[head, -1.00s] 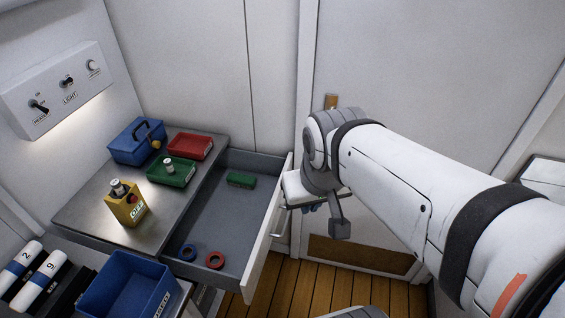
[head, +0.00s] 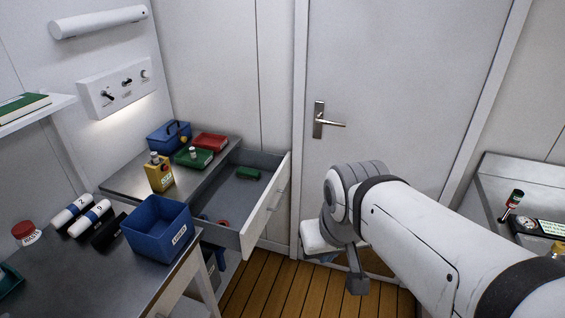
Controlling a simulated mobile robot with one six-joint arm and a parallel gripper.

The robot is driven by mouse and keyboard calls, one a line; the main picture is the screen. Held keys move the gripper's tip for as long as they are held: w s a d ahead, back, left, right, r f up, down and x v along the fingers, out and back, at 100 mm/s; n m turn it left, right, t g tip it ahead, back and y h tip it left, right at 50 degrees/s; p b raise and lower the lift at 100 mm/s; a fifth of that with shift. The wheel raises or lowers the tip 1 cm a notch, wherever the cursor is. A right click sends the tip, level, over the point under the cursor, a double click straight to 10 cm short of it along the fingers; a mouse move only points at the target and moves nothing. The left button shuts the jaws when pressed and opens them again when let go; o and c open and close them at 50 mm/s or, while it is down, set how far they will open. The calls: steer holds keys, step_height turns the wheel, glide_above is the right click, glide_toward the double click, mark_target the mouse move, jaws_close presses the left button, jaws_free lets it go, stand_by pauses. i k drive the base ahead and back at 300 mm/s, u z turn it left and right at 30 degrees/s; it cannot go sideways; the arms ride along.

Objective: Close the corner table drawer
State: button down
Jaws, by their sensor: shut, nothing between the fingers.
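The corner table (head: 130,181) stands at the left against the walls. Its grey drawer (head: 238,195) is pulled well out towards the right. The drawer's white front (head: 263,208) carries a bar handle (head: 276,198). A green block and a red ring lie inside it. My gripper (head: 328,256) is to the right of the drawer front, apart from it, in front of the door.
On the corner table are a blue box (head: 170,137), a red tray (head: 209,142), a green tray (head: 194,160) and a yellow box (head: 159,176). A blue bin (head: 157,230) stands on the nearer bench. A white door (head: 400,90) is behind my arm. Wooden floor (head: 262,285) lies open below the drawer.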

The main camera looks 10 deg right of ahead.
mark_target(248, 206)
steer(key=z, duration=0.45)
steer(key=i, duration=1.7)
steer(key=u, duration=0.25)
